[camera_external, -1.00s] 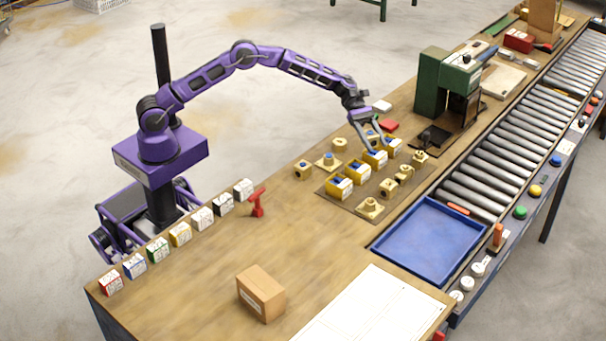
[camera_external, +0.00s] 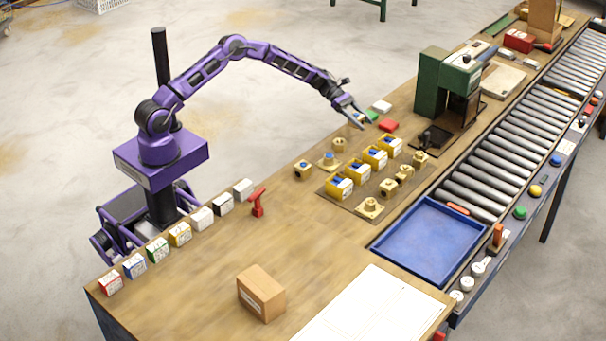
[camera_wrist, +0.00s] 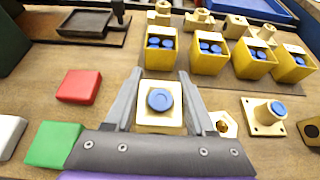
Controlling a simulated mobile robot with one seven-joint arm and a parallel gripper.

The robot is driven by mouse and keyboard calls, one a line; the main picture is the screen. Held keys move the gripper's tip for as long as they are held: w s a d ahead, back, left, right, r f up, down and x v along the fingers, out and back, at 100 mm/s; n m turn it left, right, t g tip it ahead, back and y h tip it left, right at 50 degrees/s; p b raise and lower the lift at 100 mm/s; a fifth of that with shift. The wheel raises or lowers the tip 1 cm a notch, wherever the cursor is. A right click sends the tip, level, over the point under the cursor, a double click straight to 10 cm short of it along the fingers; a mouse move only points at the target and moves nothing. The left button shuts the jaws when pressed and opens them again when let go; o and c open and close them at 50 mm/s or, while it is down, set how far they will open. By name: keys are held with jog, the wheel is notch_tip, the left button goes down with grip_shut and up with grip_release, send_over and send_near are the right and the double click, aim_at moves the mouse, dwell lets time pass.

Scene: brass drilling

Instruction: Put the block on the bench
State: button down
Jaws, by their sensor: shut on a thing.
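In the wrist view a brass block (camera_wrist: 145,119) with a blue round top sits between the two grey fingers of my gripper (camera_wrist: 159,78), which is shut on it. In the external view my gripper (camera_external: 361,121) is over the far side of the wooden bench (camera_external: 205,275), just left of the red and green pads. The block is small and partly hidden by the fingers there. I cannot tell whether it touches the bench or hangs just above it.
Yellow bins (camera_external: 341,187) with blue pieces stand in a row on a brown mat, with brass fittings around them. A red pad (camera_wrist: 79,87) and green pad (camera_wrist: 55,144) lie left of my gripper. A green drill press (camera_external: 432,85) stands beyond.

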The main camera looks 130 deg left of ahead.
aim_at(361, 140)
jog(key=shift+f+b, duration=0.3)
jog(key=shift+f, duration=2.1)
jog(key=shift+f, duration=0.1)
jog(key=shift+c, duration=1.2)
grip_release()
jog(key=shift+f, duration=0.15)
jog(key=shift+r, duration=0.25)
jog(key=p+v, duration=0.1)
jog(key=v, duration=1.1)
jog(key=shift+f, duration=0.1)
